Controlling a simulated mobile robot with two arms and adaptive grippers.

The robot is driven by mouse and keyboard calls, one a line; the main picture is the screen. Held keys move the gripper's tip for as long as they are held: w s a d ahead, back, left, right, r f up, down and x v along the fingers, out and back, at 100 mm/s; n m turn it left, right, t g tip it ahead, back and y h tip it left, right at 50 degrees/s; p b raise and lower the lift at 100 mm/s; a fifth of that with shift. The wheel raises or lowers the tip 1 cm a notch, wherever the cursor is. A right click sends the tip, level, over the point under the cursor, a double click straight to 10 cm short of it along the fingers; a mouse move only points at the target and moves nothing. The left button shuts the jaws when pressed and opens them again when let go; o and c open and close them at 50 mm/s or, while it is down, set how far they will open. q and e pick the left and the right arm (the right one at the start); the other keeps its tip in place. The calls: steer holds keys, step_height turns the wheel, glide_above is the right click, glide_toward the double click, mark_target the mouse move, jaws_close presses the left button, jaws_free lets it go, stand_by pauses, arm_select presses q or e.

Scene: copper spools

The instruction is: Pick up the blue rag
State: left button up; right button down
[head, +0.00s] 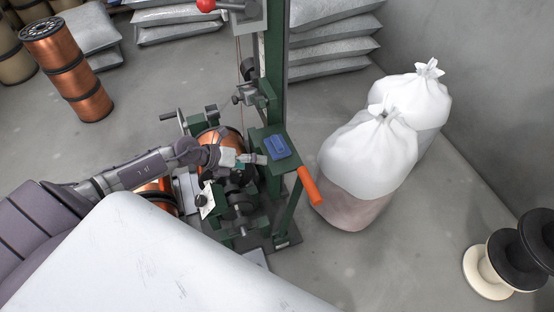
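The blue rag (279,147) lies folded on a small green shelf (266,135) of the green winding machine, near the middle of the head view. My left arm reaches in from the left across the machine. My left gripper (259,159) is just left of the rag and slightly nearer the camera, with its fingertips close to the shelf's left edge. The rag does not appear to be between the fingers. The fingers are too small to tell how far they are open. My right gripper is not in view.
The machine's green post (275,60) rises behind the shelf, and an orange handle (309,185) sticks out in front. White sacks (370,150) stand close on the right. A copper spool (215,140) sits in the machine. Black and cream spools (488,270) stand lower right.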

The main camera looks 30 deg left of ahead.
mark_target(277, 142)
arm_select(q)
steer(key=w+m+y+b, duration=0.1)
steer(key=m, duration=0.2)
steer(key=w+r+m+g+y+b, duration=0.1)
steer(key=w+m+b, duration=0.1)
steer(key=m, duration=0.1)
steer(key=w+d+r+m+g+y+b, duration=0.1)
steer(key=w+m+b, duration=0.1)
steer(key=m, duration=0.1)
steer(key=shift+r+y, duration=0.1)
steer(key=shift+y, duration=0.3)
steer(key=w, duration=0.1)
steer(key=w+d, duration=0.2)
steer(key=w, duration=0.1)
steer(key=shift+w+d+b, duration=0.1)
steer(key=shift+d+b, duration=0.15)
steer(key=shift+b, duration=0.15)
steer(key=shift+f, duration=0.4)
steer(key=shift+w+f, duration=0.1)
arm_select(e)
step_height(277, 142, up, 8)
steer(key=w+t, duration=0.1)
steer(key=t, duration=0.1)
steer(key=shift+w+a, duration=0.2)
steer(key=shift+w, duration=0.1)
arm_select(q)
steer(key=shift+c, duration=0.2)
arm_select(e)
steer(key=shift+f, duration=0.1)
